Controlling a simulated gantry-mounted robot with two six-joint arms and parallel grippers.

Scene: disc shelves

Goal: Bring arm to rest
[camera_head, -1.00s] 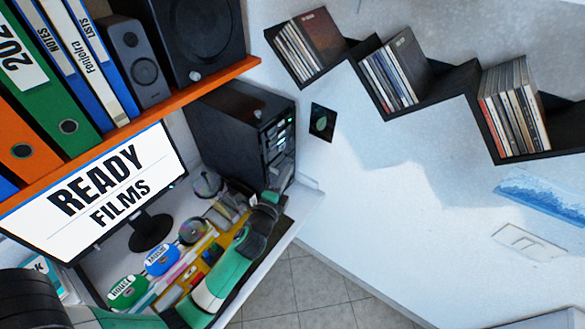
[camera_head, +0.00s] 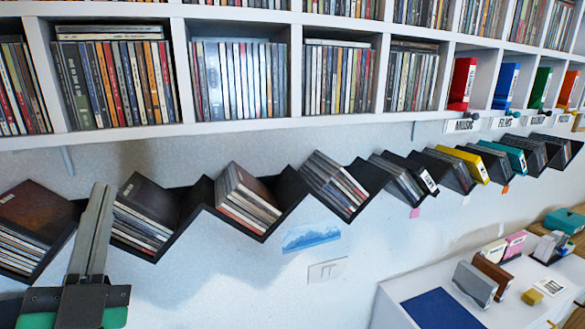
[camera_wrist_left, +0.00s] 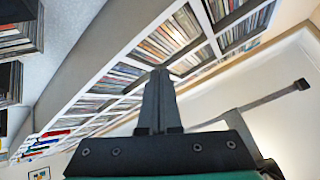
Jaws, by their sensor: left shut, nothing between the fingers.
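My left gripper (camera_head: 101,194) stands upright at the lower left of the head view, in front of the wall and the zigzag shelf (camera_head: 180,215). Its two dark fingers are together, with nothing between them. In the left wrist view the shut fingers (camera_wrist_left: 158,76) point up toward the white cube shelving. The gripper hides a small part of the zigzag shelf; I cannot tell how far it is from it. My right gripper is not in view.
White cube shelving (camera_head: 250,122) full of disc cases runs across the top. Disc cases (camera_head: 250,200) fill the zigzag shelf. A blue picture (camera_head: 311,237) and a switch plate (camera_head: 327,270) are on the wall. A white desk (camera_head: 395,292) stands at the lower right.

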